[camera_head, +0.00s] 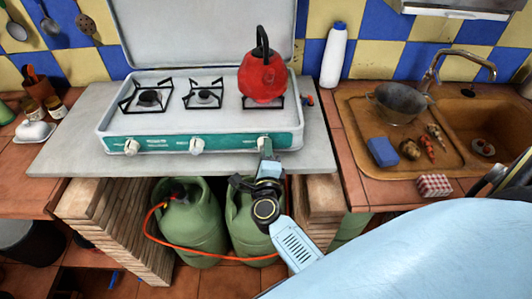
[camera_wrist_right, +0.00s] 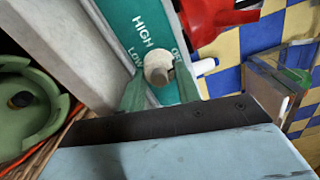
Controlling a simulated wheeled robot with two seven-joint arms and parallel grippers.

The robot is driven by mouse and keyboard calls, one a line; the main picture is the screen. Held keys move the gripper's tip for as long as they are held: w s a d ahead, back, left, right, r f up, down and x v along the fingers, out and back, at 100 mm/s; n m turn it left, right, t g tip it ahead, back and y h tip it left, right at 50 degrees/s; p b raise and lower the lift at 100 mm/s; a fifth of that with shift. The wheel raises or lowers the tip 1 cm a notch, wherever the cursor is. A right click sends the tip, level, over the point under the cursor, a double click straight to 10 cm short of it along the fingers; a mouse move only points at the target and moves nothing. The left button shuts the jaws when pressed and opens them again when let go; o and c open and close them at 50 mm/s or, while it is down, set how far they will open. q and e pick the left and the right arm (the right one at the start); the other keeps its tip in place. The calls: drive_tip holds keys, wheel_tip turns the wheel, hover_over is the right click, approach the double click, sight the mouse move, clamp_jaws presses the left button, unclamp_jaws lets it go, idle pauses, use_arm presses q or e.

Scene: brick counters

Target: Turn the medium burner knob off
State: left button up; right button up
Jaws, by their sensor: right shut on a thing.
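The stove (camera_head: 200,110) has a teal front panel with three white knobs: a left knob (camera_head: 131,147), a middle knob (camera_head: 196,145) and a right knob (camera_head: 264,143). My right gripper (camera_head: 266,156) is at the right knob, below the red kettle's burner. In the right wrist view, my right gripper (camera_wrist_right: 161,80) is shut on this knob (camera_wrist_right: 158,66), a green finger on each side. HIGH and LOW show on the panel (camera_wrist_right: 139,30) beside it; another label is partly hidden. The frames do not show which knob is the medium one. My left gripper is not in view.
A red kettle (camera_head: 262,80) stands on the right burner. Green gas bottles (camera_head: 190,225) with an orange hose sit below the counter. A sink (camera_head: 465,120) with a metal colander (camera_head: 397,102) lies to the right, and a white bottle (camera_head: 334,55) stands behind.

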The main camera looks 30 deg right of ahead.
idle(0.5)
drive_tip(key=o, duration=1)
